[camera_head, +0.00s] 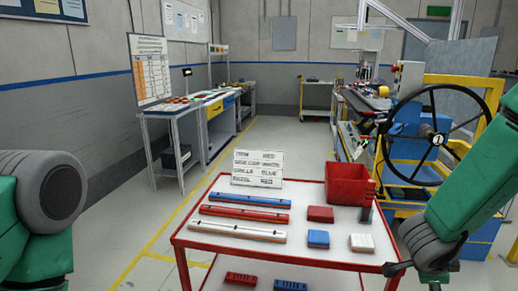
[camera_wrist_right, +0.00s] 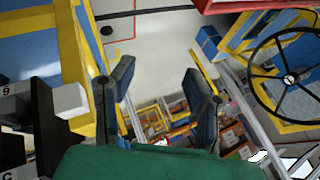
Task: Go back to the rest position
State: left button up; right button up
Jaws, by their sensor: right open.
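My right arm comes in at the right of the head view, and its dark wrist end (camera_head: 428,244) is at the right front corner of the red-framed cart (camera_head: 330,262). In the right wrist view my right gripper (camera_wrist_right: 158,74) has its two dark fingers spread apart with nothing between them. My left arm (camera_head: 38,205) shows only as green and dark links at the left edge of the head view. My left gripper is outside the frame.
The cart holds a sign (camera_head: 257,168), three long bars, small red, blue and white blocks, and a red bin (camera_head: 347,184). A black steering wheel (camera_head: 437,138) on a blue and yellow stand is close to my right arm. Open floor lies left of the cart.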

jog(key=s+a+f+n+y, duration=0.1)
jog(key=s+a+f+n, duration=0.2)
jog(key=s+f+n, duration=0.5)
jog(key=s+a+f+n+g+y+b, duration=0.1)
jog(key=s+a+f+n+y, duration=0.1)
jog(key=s+a+f+n, duration=0.2)
jog(key=s+a+f+n+g+y+b, duration=0.1)
jog(key=s+a+f+n, duration=0.4)
jog(key=s+f+n, duration=0.5)
jog(key=s+n+g+y, duration=0.1)
jog(key=s+y, duration=0.1)
jog(key=s, duration=0.3)
jog(key=shift+s+a+f, duration=0.15)
jog(key=shift+s, duration=0.05)
jog(key=shift+w, duration=0.15)
